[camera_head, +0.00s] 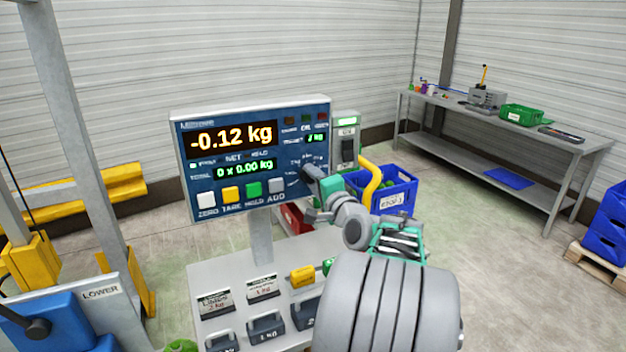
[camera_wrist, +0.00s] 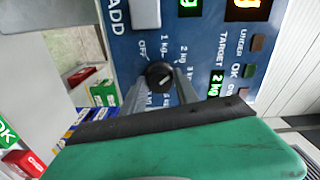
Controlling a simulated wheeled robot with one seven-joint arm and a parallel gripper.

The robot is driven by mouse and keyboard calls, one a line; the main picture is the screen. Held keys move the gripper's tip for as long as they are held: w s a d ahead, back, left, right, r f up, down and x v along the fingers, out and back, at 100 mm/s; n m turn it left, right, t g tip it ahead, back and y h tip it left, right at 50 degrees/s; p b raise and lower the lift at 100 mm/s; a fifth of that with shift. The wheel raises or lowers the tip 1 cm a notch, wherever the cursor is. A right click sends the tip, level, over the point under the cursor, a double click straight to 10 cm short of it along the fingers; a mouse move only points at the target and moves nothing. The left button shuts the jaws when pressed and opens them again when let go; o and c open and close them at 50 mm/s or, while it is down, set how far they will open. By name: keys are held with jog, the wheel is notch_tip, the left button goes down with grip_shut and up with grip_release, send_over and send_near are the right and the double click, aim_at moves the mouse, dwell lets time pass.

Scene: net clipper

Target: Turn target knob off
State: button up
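The target knob (camera_wrist: 160,76) is a small round black dial with a pale pointer mark on the blue scale panel (camera_head: 185,178). Around it are the labels OFF, 1 kg, 2 kg and 3 kg; the target readout (camera_wrist: 216,84) shows 2 kg. My gripper (camera_wrist: 161,84) is at the knob, one grey finger on each side of it. The fingers stand apart; whether they touch the knob I cannot tell. In the head view my gripper (camera_head: 314,184) reaches the panel's lower right and largely hides the knob.
The main display (camera_head: 232,136) reads -0.12 kg. Buttons (camera_head: 230,194) line the panel's lower edge. Below is a grey stand with weights (camera_head: 265,325). A blue crate (camera_head: 398,197) stands behind my arm, and a workbench (camera_head: 560,150) is at the right.

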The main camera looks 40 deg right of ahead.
jog(key=shift+r, duration=0.1)
grip_shut()
jog(key=shift+n+b, duration=0.4)
jog(key=shift+b, duration=0.4)
jog(key=n+b, duration=0.1)
jog(key=b, duration=0.1)
jog(key=n+b, duration=0.1)
jog(key=b, duration=0.2)
jog(key=shift+f, duration=0.3)
jog(key=n+b, duration=0.4)
jog(key=b, duration=0.1)
jog(key=n+b, duration=0.4)
jog(key=b, duration=0.2)
jog(key=r+n+b, duration=0.1)
jog(key=n+b, duration=0.4)
jog(key=b, duration=0.1)
jog(key=shift+a, duration=0.1)
jog(key=shift+r, duration=0.1)
